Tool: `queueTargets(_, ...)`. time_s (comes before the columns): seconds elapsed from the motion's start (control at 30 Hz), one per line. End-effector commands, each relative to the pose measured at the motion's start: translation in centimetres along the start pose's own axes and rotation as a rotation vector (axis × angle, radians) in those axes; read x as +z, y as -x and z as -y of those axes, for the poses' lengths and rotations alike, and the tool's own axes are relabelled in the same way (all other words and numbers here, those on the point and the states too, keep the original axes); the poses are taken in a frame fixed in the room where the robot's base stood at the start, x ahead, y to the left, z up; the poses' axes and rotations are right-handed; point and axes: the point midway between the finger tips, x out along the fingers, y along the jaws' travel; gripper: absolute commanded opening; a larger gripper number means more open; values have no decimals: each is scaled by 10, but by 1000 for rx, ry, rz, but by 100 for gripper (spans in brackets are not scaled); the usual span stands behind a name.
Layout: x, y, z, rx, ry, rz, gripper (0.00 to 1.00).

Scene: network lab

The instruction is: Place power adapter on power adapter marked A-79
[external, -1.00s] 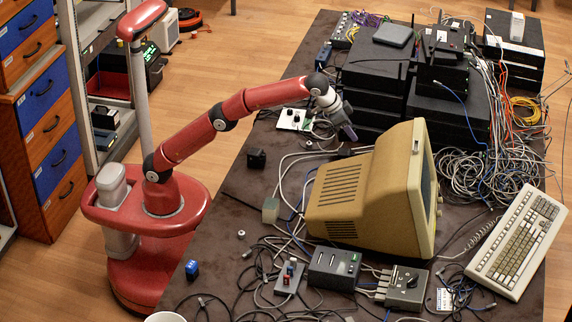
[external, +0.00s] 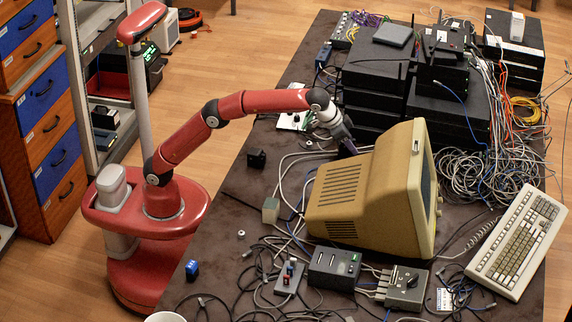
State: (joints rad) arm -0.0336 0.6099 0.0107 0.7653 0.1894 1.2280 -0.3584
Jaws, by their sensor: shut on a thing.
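My gripper (external: 346,150) is low over the table, just behind the top left edge of the beige monitor. It is shut on a power adapter, which is mostly hidden by the fingers and the monitor. A black power adapter (external: 257,158) stands on the table to the left of my gripper, well apart from it. A grey-green block (external: 270,210), perhaps another adapter, lies nearer, left of the monitor. Markings such as A-79 are too small to read.
The beige monitor (external: 345,200) stands close to my gripper. Stacked black network boxes (external: 375,70) rise behind it. A white socket board (external: 294,121) lies to the left. Cables cross the table. The dark tabletop around the black adapter is mostly clear.

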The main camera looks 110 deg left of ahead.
Motion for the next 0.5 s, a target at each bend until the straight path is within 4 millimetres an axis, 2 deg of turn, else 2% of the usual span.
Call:
queueTargets(0.03, 1, -2, 0, 0, 0, 0, 13)
queueTargets(0.07, 1, -1, 0, 0, 0, 0, 44)
queueTargets(0.2, 1, -1, 0, 0, 0, 1, 62)
queueTargets(0.5, 0, 1, 0, 0, 0, 0, 62)
